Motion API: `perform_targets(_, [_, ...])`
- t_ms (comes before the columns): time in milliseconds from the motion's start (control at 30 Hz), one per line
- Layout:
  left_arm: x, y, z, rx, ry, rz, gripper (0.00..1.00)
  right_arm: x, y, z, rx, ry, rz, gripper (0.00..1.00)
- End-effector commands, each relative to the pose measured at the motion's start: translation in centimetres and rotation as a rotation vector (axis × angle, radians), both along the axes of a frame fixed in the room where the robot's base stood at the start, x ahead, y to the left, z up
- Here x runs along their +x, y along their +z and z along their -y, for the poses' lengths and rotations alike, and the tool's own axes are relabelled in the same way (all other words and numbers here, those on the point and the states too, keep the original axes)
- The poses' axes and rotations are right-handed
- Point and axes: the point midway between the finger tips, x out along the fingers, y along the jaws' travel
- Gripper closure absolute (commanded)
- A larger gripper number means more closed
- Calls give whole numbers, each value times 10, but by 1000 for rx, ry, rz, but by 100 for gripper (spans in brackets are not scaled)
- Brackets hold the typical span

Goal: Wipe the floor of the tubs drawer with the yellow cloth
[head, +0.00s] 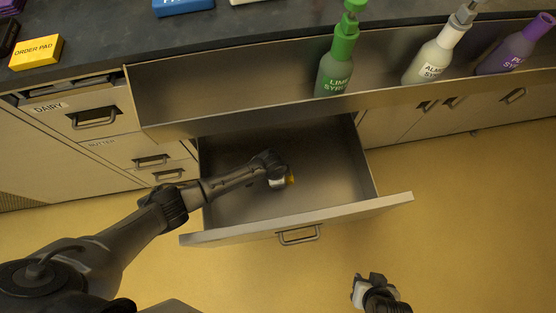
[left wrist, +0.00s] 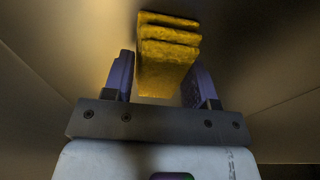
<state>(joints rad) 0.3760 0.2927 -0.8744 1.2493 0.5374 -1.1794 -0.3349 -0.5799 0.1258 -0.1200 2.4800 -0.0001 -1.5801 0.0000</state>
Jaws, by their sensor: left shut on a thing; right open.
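The tubs drawer (head: 340,170) stands pulled out below the counter, with bare grey floor and walls. My left gripper (head: 288,180) is inside it, reaching in from the left over the drawer floor. It is shut on the yellow cloth (head: 291,179), of which only a small bit shows in the head view. In the left wrist view the folded yellow cloth (left wrist: 167,50) sits between the two fingers. Whether the cloth touches the drawer floor I cannot tell. My right gripper (head: 372,279) is open and empty, out in front of the drawer to the right.
A syrup rail (head: 220,95) above the drawer holds a green lime bottle (head: 336,75), a white bottle (head: 432,60) and a purple bottle (head: 515,45). Closed drawers, one labelled dairy (head: 85,112), are at left. A yellow order pad box (head: 36,52) lies on the counter. The yellow floor is clear.

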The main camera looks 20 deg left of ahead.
Motion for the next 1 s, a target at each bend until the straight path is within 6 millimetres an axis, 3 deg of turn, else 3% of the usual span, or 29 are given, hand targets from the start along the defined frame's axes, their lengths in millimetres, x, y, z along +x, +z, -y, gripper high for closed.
perform_targets(300, [-9,3,-15,1,0,0,75,0,15,-2,8,-5,0,57])
perform_targets(733, [3,-1,4,1,0,1,75,0,6,-3,9,-6,0,57])
perform_targets(1000, [4,-1,4,1,1,0,75,0,7,-1,2,-1,0,57])
